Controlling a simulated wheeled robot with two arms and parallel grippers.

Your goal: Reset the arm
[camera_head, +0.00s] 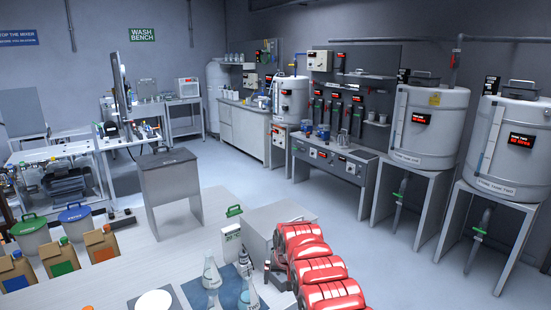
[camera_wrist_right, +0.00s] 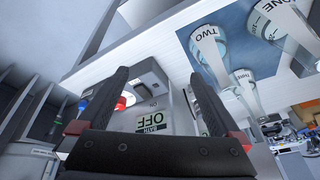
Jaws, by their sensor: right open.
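My right arm, with red segments, reaches in from the bottom of the head view. Its gripper (camera_head: 271,268) is at the arm's far end, small and partly hidden, beside a grey-white box unit (camera_head: 268,222). In the right wrist view the two dark fingers of the right gripper (camera_wrist_right: 158,78) stand wide apart with nothing between them. Beyond them is a white panel (camera_wrist_right: 150,100) with a red knob, a blue knob and a label reading "BATH OFF". My left gripper is not in view.
Conical glass flasks (camera_head: 212,274) stand on a blue mat (camera_head: 196,291) left of the right gripper. A white dish (camera_head: 153,301), brown bags (camera_head: 101,244) and lidded buckets (camera_head: 76,221) are further left. Open floor lies beyond.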

